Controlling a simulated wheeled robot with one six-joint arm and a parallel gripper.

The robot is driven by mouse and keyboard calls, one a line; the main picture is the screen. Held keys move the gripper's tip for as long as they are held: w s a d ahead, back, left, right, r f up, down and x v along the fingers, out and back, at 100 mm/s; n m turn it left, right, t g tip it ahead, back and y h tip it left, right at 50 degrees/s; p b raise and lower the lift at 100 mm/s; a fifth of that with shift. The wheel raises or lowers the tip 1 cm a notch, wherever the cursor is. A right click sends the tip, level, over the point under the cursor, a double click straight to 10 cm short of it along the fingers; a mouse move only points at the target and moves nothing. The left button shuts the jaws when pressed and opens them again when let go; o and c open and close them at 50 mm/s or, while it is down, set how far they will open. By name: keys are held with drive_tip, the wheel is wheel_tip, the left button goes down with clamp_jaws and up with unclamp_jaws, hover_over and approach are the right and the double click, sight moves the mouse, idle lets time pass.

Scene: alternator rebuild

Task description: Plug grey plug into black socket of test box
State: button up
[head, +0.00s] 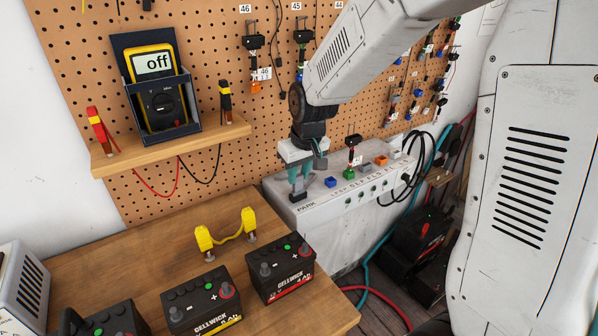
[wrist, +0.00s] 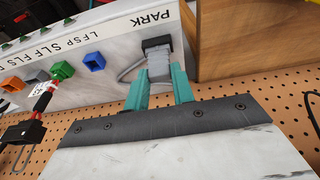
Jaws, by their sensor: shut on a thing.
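The white test box (head: 330,222) stands against the pegboard. A black socket (wrist: 157,42) sits at its near end beside the lettering PARK; it also shows in the head view (head: 297,198). My gripper (wrist: 158,88) has teal fingers shut on the grey plug (wrist: 159,68). In the head view my gripper (head: 299,182) is directly above the black socket. The plug's front end meets the black socket in line with it; how deep it sits is hidden. A grey cable (wrist: 130,70) loops from beside the plug.
Blue (head: 330,182), green (head: 349,174) and orange (head: 380,160) sockets line the box top. A red-and-black tagged connector (head: 353,152) stands at the green one. Batteries (head: 280,268) and a yellow-ended lead (head: 226,236) are on the bench. A multimeter (head: 157,85) reads off.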

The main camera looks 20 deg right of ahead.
drive_tip(key=o, duration=1)
drive_tip(key=shift+o, duration=0.2)
drive_tip(key=v, duration=0.7)
drive_tip(key=shift+r, duration=0.4)
drive_tip(key=shift+s, duration=0.1)
